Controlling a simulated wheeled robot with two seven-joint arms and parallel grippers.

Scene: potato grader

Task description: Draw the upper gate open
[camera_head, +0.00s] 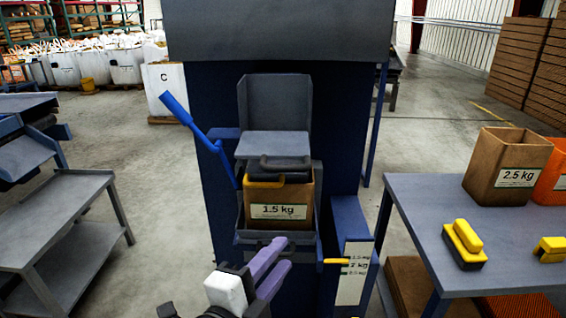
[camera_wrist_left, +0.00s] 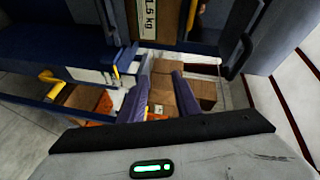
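The potato grader (camera_head: 220,85) stands in the middle of the head view, with a grey chute (camera_head: 275,105) at its front. A dark handle (camera_head: 285,162) crosses the foot of the chute. A brown box (camera_head: 281,196) labelled 1.5 kg stands beneath. My left gripper (camera_head: 278,254) has purple fingers, open and empty, in front of and below the box. Its fingers also show apart in the left wrist view (camera_wrist_left: 160,90). My right gripper is not in view.
A blue lever (camera_head: 190,125) rises at the grader's left. A yellow pointer (camera_head: 337,261) sits beside a weight scale (camera_head: 355,270) at lower right. A right table (camera_head: 420,210) holds a 2.5 kg box (camera_head: 507,165) and a yellow-black block (camera_head: 463,244). Grey shelving (camera_head: 65,210) stands left.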

